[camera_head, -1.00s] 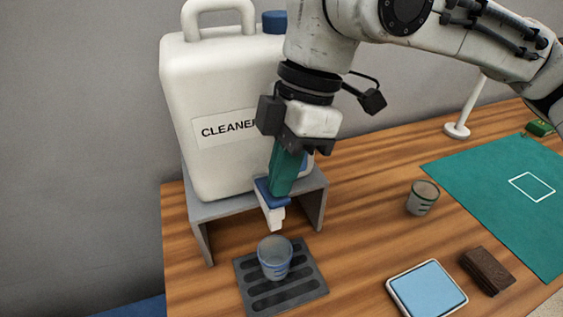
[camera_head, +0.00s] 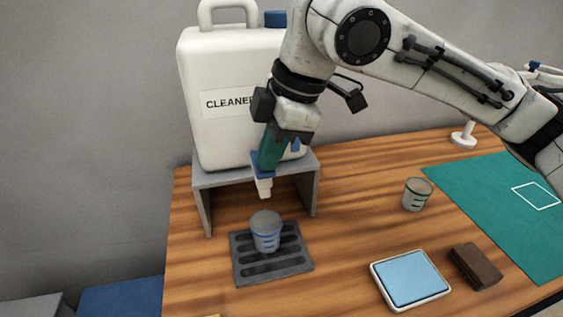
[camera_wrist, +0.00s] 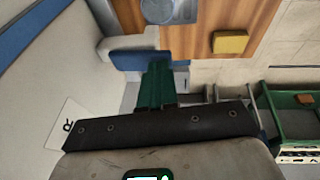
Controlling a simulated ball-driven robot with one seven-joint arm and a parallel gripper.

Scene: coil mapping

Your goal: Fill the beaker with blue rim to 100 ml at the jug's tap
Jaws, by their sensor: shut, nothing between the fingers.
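The beaker with blue rim (camera_head: 266,236) stands upright on the dark slotted drip tray (camera_head: 243,270), below the spout of the tap (camera_head: 264,187). Its liquid level cannot be told. The tap has a blue top and a white spout, at the front of the white jug (camera_head: 225,130) marked CLEANER. My gripper (camera_head: 265,168) is shut and empty, its green fingers pointing down at the tap's blue part; whether they touch cannot be told. The wrist view also shows my gripper (camera_wrist: 157,68) beside the tap (camera_wrist: 130,48), with the beaker (camera_wrist: 158,10) cut off at the top edge.
The jug sits on a grey stand (camera_head: 311,190). A beaker with green marks (camera_head: 417,195), a blue-topped square pad (camera_head: 408,282) and a brown block (camera_head: 476,267) lie to the right. A green mat (camera_head: 500,205) is farther right. Wood between tray and pad is clear.

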